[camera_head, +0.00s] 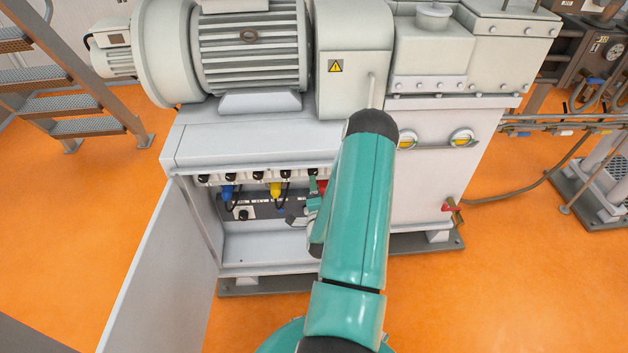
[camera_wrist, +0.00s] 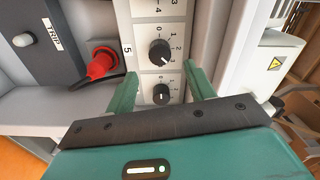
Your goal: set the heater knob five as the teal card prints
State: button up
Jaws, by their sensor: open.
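In the wrist view a white strip carries a black knob (camera_wrist: 160,52) with a printed scale of small numbers around it. A label "5" (camera_wrist: 127,50) stands just left of this knob. A second, smaller black knob (camera_wrist: 161,94) sits below it on the strip. My gripper (camera_wrist: 160,74) is open, its two teal fingers apart on either side of the strip. The lower knob shows between the fingers, and the upper knob is just beyond the tips. Neither knob is visibly gripped. The upper knob's exact setting is hard to read. I cannot make out a teal card.
A red plug (camera_wrist: 101,64) with a dark cable is close left of the strip, beside a grey panel marked "TRIP" (camera_wrist: 54,44). In the head view the cabinet door (camera_head: 160,265) hangs open at left. A blue plug (camera_head: 227,192) and a yellow plug (camera_head: 275,188) hang below the knob row.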

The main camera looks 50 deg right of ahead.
jog(key=v, duration=0.8)
jog(key=w+a+r+n+y, duration=0.4)
jog(key=w+r+n, duration=0.2)
jog(key=w+r, duration=0.15)
jog(key=w+a+r+n+y, duration=0.3)
jog(key=w+r+n, duration=0.25)
jog(key=w, duration=0.25)
jog(key=a+r+n+g+y, duration=0.1)
jog(key=a+r+n+y, duration=0.1)
jog(key=a+r+n, duration=0.35)
jog(key=s+a+r+n+g+y, duration=0.2)
jog(key=s+a+r+n, duration=0.15)
jog(key=a+r, duration=0.95)
jog(key=s+a+r+n+g+y, duration=0.1)
jog(key=s+a+r+n, duration=0.1)
jog(key=s+a, duration=0.4)
jog(key=s+a+r+n+g+y, duration=0.1)
jog(key=s+a+r+n+g, duration=0.1)
jog(key=s+a, duration=0.4)
jog(key=s+n, duration=0.1)
jog(key=s, duration=0.3)
jog(key=shift+r+y, duration=0.25)
jog(key=shift+y, duration=0.05)
